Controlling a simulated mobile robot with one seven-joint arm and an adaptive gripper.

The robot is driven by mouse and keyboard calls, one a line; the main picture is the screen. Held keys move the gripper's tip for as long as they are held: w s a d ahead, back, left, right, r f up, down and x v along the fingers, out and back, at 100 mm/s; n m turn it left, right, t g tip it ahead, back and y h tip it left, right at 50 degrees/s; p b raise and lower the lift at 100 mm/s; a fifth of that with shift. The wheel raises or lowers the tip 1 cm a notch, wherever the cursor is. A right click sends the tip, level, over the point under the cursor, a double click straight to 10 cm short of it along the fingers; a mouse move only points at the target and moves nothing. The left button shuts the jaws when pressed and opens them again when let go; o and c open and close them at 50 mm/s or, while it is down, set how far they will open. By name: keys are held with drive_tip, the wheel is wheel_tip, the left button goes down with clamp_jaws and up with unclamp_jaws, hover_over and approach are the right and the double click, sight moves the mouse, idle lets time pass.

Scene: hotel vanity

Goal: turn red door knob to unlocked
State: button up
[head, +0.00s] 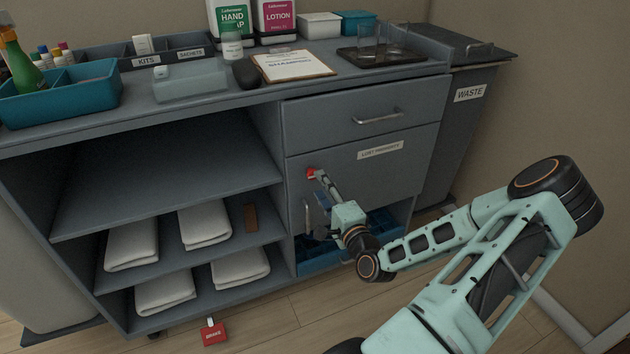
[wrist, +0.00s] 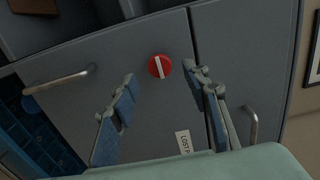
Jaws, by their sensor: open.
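The red door knob (wrist: 160,67) is round with a pale bar across it, set on a grey cabinet door (wrist: 110,75). In the head view the red knob (head: 311,172) is small at the upper left of the door labelled as lost property, partly behind my gripper. My gripper (wrist: 162,78) is open, with one blue-padded finger on each side of the knob in the wrist view. No contact with the knob shows, and I cannot tell the gap in depth. In the head view my gripper (head: 318,180) is in front of the door by the knob.
A bar handle (wrist: 57,82) is on the door beside the knob. A drawer with its own handle (head: 377,117) is above. Blue bins (head: 322,262) sit in the open space below. Open shelves with folded towels (head: 205,224) are at left, and a waste bin (head: 462,120) is at right.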

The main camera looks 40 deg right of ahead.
sight(315, 178)
drive_tip(key=x, duration=0.4)
drive_tip(key=shift+w+d+b, duration=0.1)
drive_tip(key=shift+w+b, duration=0.2)
drive_tip(key=shift+w, duration=0.1)
drive_tip(key=c, duration=1.2)
drive_tip(key=shift+o, duration=0.2)
